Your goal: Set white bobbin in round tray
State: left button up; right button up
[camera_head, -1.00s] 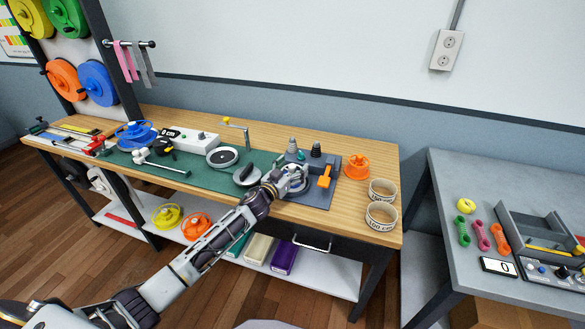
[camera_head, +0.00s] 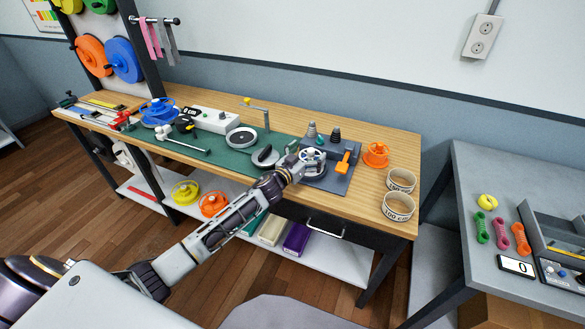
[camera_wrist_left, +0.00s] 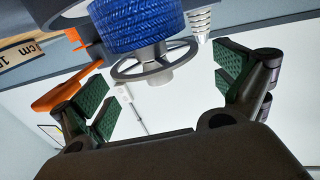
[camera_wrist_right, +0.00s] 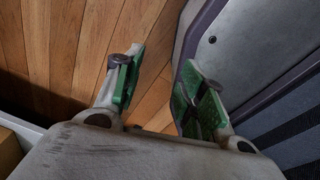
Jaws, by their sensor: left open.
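A pale grey-white bobbin (camera_head: 312,153) wound with blue strap stands at the grey winder (camera_head: 332,184) on the workbench. In the left wrist view its spoked rim (camera_wrist_left: 155,66) and the blue strap (camera_wrist_left: 138,22) show. My left gripper (camera_head: 311,168) is open at the bobbin. In the left wrist view the bobbin lies beyond the parted fingertips (camera_wrist_left: 165,95), apart from both. Two round cream trays marked in cm, a far one (camera_head: 401,179) and a near one (camera_head: 398,206), stand at the bench's right end. My right gripper (camera_wrist_right: 160,88) is open and empty, above the floor.
An orange lever (camera_head: 343,163) and dark and grey cones (camera_head: 335,133) stand close to the gripper. An orange bobbin (camera_head: 376,154) stands between the winder and cream trays. A round dark-topped device (camera_head: 241,137) is farther left. A grey table (camera_head: 470,170) stands right, across a gap.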

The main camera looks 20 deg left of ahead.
aim_at(309, 153)
pick_arm(q)
jog(key=shift+v, duration=0.8)
jog(key=shift+s+a, duration=0.15)
jog(key=shift+s, duration=0.5)
jog(key=shift+v, duration=1.95)
jog(key=shift+s+a, duration=0.15)
jog(key=shift+s, duration=0.45)
jog(key=shift+s+a, duration=0.15)
jog(key=shift+s, duration=0.35)
jog(key=shift+s+a, duration=0.1)
jog(key=shift+s, duration=0.4)
pick_arm(e)
jog(key=shift+s+d+f, duration=0.25)
jog(key=shift+s+d, duration=0.35)
jog(key=shift+s, duration=0.15)
